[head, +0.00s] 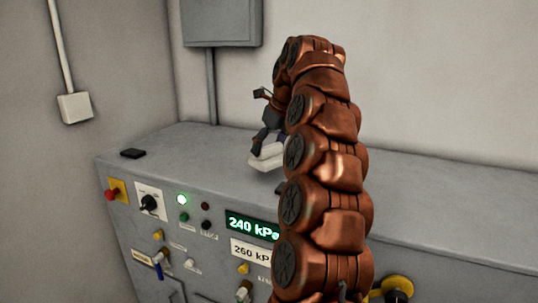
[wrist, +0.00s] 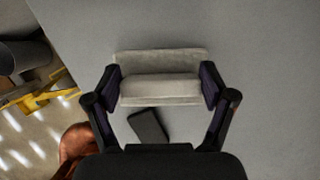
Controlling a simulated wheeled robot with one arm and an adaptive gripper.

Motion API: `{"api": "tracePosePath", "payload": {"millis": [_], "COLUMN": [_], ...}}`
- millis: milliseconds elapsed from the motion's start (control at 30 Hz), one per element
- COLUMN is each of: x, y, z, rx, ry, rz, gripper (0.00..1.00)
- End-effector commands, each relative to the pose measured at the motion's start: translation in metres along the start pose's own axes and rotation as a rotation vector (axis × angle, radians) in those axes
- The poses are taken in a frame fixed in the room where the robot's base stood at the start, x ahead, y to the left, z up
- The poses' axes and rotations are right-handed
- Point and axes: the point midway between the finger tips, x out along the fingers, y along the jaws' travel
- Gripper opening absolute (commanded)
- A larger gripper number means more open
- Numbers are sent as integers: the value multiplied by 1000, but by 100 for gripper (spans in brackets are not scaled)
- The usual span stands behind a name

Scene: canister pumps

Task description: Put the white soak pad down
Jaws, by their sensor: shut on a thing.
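My gripper (head: 263,136) is over the top of the grey console (head: 225,165), partly hidden behind my copper arm in the head view. It is shut on the white soak pad (head: 267,157). In the wrist view the pad (wrist: 160,90) lies crosswise between the two fingers (wrist: 160,88), gripped at its ends, with a paler flat strip along its far side. The pad is low over the console top. I cannot tell whether it touches the surface.
A small black block (head: 133,153) lies at the console top's left end. A dark flat block (wrist: 148,125) shows near the pad in the wrist view. The front panel has a red button (head: 112,194), a knob (head: 149,203) and a 240 kPa display (head: 252,226).

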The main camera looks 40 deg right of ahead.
Motion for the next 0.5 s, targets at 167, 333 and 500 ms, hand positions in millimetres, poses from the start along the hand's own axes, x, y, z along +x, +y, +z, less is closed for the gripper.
{"api": "tracePosePath", "payload": {"millis": [167,333,500], "x": [2,11,23], "y": [0,1,0], "z": [-2,-6,-11], "rx": [1,0,1], "ry": [-1,2,4], "rz": [1,3,3], "gripper": [44,44,44]}}
